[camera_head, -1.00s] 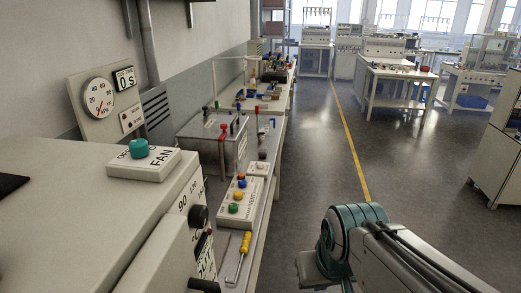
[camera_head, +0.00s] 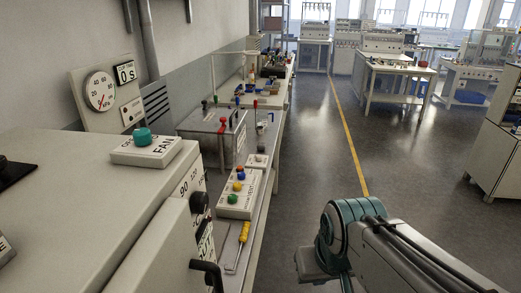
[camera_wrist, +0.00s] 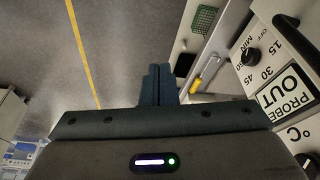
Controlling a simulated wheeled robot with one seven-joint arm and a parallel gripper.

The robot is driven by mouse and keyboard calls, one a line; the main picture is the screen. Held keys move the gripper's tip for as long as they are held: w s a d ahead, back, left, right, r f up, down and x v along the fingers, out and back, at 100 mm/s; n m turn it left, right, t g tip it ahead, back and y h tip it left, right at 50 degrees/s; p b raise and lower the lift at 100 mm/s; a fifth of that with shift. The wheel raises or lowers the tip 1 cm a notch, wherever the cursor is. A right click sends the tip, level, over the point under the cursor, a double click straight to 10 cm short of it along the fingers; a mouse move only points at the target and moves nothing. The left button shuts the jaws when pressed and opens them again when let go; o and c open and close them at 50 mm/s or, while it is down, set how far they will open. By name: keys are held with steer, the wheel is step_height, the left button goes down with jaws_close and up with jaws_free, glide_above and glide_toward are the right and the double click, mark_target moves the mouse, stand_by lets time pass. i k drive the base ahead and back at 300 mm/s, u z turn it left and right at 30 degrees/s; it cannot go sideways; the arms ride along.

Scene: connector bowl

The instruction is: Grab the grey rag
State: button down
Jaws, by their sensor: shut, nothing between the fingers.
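I cannot make out a grey rag in either view. My gripper (camera_wrist: 157,86) shows in the wrist view with its two dark fingers closed together and nothing between them. It is above the floor, to the left of the bench edge in that view. In the head view my arm is at the lower right, and the gripper itself is not visible there.
A long bench carries a yellow-handled tool (camera_head: 244,232), a button box (camera_head: 240,196) and a metal box with levers (camera_head: 214,135). The floor (camera_head: 310,165) is clear.

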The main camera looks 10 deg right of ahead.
mark_target(262, 145)
steer(key=z, duration=0.95)
steer(key=i, duration=1.75)
steer(key=u, duration=0.5)
steer(key=i, duration=1.45)
steer(key=u, duration=0.7)
